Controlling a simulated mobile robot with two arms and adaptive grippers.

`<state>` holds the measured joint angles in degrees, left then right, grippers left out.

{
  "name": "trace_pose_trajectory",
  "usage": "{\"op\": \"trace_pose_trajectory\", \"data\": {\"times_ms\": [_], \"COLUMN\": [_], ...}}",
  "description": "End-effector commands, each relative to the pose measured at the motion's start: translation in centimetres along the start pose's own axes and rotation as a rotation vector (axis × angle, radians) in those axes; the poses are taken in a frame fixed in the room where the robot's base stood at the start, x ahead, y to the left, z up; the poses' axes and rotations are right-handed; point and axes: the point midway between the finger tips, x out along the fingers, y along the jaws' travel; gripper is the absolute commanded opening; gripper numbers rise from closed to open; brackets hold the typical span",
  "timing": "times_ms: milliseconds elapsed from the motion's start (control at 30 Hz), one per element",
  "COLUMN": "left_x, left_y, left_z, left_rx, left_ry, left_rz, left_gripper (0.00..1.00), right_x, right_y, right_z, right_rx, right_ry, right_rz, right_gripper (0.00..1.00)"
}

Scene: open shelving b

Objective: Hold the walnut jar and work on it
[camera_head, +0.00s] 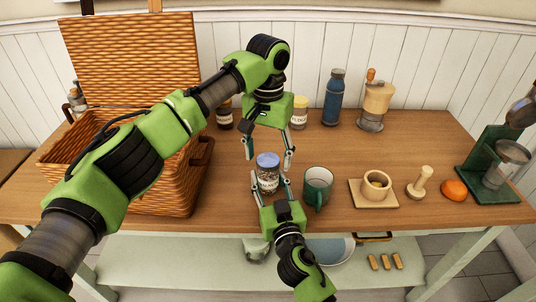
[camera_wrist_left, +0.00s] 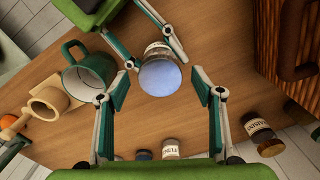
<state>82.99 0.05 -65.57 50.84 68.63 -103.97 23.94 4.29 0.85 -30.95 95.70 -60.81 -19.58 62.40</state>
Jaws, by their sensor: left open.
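The walnut jar (camera_head: 268,181), a small clear jar with a pale label and blue lid, stands upright near the table's front edge. Its lid faces the left wrist view (camera_wrist_left: 160,76). My left gripper (camera_head: 268,155) is open above the jar, pointing down, with a finger to each side of the lid; its fingers also show apart in the left wrist view (camera_wrist_left: 160,98). My right gripper (camera_head: 270,188) reaches in from the front, with its fingers on both sides of the jar's body, and seems shut on it. The finger contact is partly hidden.
A green mug (camera_head: 318,187) stands close to the right of the jar. A mortar (camera_head: 376,185) on a board, a pestle (camera_head: 419,184) and an orange (camera_head: 455,190) are further right. A wicker basket (camera_head: 180,192) is at left. Jars, a blue bottle (camera_head: 333,97) and a grinder (camera_head: 375,106) stand behind.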

Motion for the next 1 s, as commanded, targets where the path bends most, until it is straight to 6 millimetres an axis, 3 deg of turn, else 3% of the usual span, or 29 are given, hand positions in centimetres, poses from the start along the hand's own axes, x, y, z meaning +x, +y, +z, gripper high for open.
{"op": "trace_pose_trajectory", "data": {"times_ms": [167, 633, 800, 1000], "left_x": [-1.4, -10.4, -11.8, -12.0], "left_y": [0.1, 0.1, 0.0, 0.0], "left_z": [-0.1, -0.1, -0.1, 0.0], "left_rx": [0.001, -0.001, 0.0, 0.0], "left_ry": [0.003, 0.002, 0.0, -0.001], "left_rz": [0.001, 0.0, 0.0, 0.001], "left_gripper": [0.61, 0.61, 0.61, 0.61], "right_x": [0.0, 0.0, 0.0, 0.0], "right_y": [0.0, 0.0, 0.0, 0.0], "right_z": [0.0, 0.0, 0.0, 0.0], "right_rx": [0.0, 0.0, 0.0, 0.0], "right_ry": [0.0, 0.0, 0.0, 0.0], "right_rz": [0.0, 0.0, 0.0, 0.0], "right_gripper": [0.0, 0.0, 0.0, 0.0]}}
